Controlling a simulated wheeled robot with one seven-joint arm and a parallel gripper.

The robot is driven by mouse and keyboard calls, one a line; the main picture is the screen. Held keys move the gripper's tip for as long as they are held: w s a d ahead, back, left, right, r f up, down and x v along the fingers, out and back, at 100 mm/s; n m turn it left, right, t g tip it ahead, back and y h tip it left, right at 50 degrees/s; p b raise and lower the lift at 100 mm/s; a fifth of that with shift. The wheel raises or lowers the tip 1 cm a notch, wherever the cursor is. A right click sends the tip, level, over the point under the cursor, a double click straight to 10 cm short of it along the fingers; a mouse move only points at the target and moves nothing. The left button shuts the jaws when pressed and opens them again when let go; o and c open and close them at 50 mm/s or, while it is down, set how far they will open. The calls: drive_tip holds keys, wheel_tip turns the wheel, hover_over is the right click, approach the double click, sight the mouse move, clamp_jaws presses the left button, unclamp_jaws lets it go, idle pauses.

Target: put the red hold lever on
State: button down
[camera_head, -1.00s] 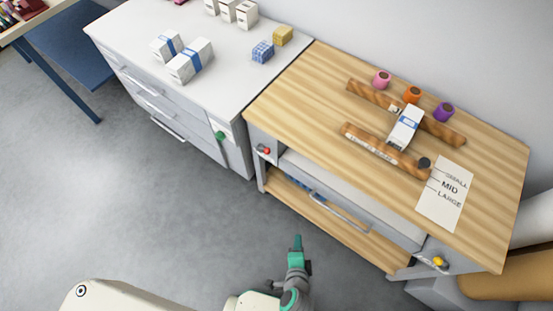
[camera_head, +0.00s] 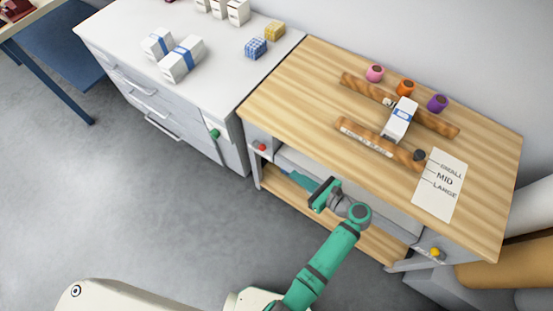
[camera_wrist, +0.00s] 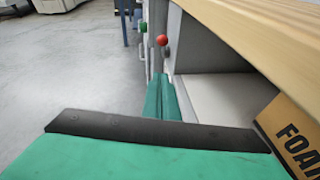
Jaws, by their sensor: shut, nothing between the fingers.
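The red hold lever (camera_head: 262,147) shows as a red knob on the grey left front post of the wooden bench. In the wrist view its red ball (camera_wrist: 162,40) stands just beyond and above my fingertips, with a gap between. I cannot tell its setting. My gripper (camera_head: 296,175) is shut and empty at the bench's open front, below the top, pointing left toward the lever's post. Its two green fingers (camera_wrist: 162,97) lie together in the wrist view. Part of the gripper is hidden behind my wrist in the head view.
A green knob (camera_head: 214,133) sits on the white cabinet left of the lever, a yellow one (camera_head: 435,252) on the bench's right post. The bench top (camera_head: 290,85) overhangs close to my gripper. A box marked FOAM (camera_wrist: 291,132) is close at right. The floor in front is clear.

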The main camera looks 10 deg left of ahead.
drive_tip(key=w+a, duration=0.6)
drive_tip(key=a, duration=0.5)
drive_tip(key=shift+w+f, duration=0.25)
drive_tip(key=shift+f, duration=0.2)
drive_tip(key=shift+a, duration=0.1)
drive_tip(key=shift+w+a+r, duration=0.1)
drive_tip(key=shift+a+r, duration=0.4)
drive_tip(key=shift+r, duration=0.15)
drive_tip(key=s+d, duration=0.7)
drive_tip(key=d, duration=0.6)
drive_tip(key=shift+r, duration=0.45)
